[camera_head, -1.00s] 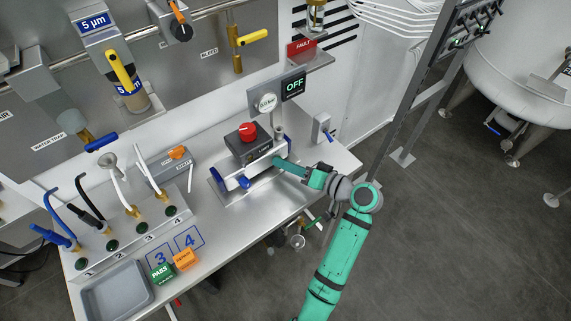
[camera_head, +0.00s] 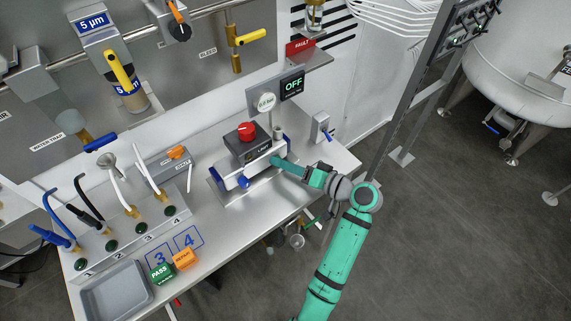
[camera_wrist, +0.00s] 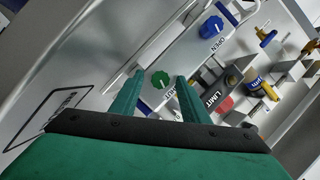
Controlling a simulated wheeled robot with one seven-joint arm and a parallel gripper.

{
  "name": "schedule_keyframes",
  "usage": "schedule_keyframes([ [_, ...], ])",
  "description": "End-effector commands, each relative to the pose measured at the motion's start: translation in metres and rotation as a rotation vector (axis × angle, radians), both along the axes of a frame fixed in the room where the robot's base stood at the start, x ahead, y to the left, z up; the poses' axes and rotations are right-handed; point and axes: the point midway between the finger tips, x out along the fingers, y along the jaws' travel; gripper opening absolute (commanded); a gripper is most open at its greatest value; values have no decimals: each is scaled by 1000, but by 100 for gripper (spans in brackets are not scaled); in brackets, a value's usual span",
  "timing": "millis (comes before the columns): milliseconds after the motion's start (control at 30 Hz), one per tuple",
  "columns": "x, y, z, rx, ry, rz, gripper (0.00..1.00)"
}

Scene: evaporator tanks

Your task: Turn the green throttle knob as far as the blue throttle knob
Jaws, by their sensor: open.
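In the wrist view the round green throttle knob (camera_wrist: 160,79) sits on a pale metal panel, with a light mark on its face. The blue throttle knob (camera_wrist: 212,26) is farther up and right on the panel, beside the word OPEN, also with a light mark. How far each is turned is too small to read surely. My gripper (camera_wrist: 160,76) is open, its two green fingers on either side of the green knob in the picture. I cannot tell whether they touch it. In the head view my gripper (camera_head: 278,162) is at the bench unit, and the green knob cannot be made out.
In the wrist view a dark LIMIT box (camera_wrist: 213,98) is right of the fingers. In the head view a red button (camera_head: 247,131) tops the unit. A grey tray (camera_head: 117,291) and PASS block (camera_head: 162,273) are at the bench's front left.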

Motion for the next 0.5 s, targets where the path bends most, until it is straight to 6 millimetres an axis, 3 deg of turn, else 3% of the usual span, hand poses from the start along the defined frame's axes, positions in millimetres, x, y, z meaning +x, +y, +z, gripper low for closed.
schedule_keyframes([
  [167,-7,-11,3,-1,0,-3,42],
  [500,-42,-60,17,0,-1,-4,42],
])
